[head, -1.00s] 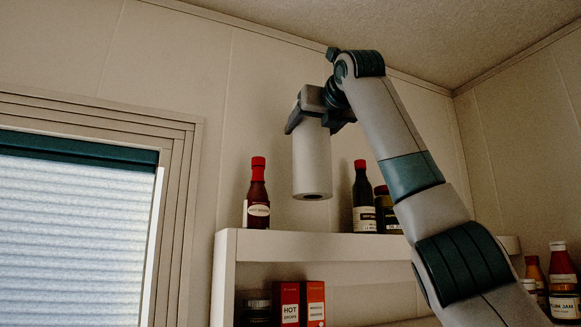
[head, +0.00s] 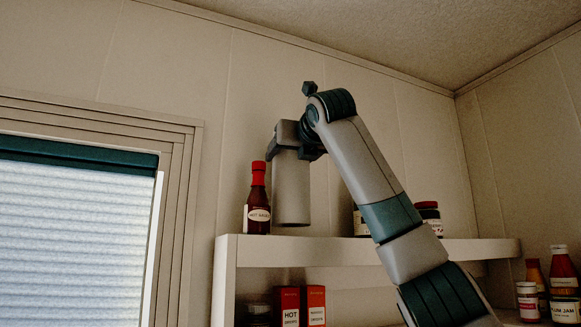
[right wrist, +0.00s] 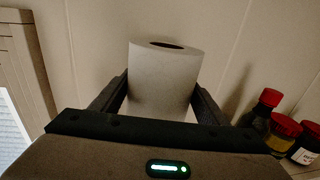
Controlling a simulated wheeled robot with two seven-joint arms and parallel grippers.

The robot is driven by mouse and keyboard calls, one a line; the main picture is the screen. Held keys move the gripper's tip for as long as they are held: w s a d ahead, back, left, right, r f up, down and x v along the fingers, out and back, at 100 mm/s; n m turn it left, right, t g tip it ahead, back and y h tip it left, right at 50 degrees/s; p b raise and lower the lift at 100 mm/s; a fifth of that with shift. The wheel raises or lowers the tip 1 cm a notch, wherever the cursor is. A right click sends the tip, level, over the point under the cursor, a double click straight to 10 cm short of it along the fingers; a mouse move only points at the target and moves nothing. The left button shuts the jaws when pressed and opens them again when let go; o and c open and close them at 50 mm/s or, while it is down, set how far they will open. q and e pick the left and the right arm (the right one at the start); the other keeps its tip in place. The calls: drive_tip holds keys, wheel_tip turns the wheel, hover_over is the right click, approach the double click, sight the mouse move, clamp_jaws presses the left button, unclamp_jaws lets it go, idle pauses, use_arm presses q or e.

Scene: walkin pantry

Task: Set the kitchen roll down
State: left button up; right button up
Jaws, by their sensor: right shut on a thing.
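The kitchen roll (head: 291,190) is a pale upright cylinder in the head view, just above the shelf's top board (head: 350,250) and right of a red-capped sauce bottle (head: 258,205). I cannot tell whether its lower end touches the board. My right gripper (head: 291,152) is shut on the roll's upper part from above. In the right wrist view the roll (right wrist: 163,80) sits between the two fingers (right wrist: 160,98), its hollow core showing at the end. My left gripper is not in view.
Jars stand on the top board right of the roll, one (head: 360,222) partly behind my right arm and one (head: 430,215) beyond it. Red boxes (head: 290,305) stand on the shelf below. More bottles and jars (head: 560,285) are at the far right. A shuttered window (head: 75,240) is at left.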

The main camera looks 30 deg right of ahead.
sight(291, 167)
drive_tip(key=shift+d+f, duration=0.15)
drive_tip(key=shift+f, duration=1.35)
drive_tip(key=o, duration=1.2)
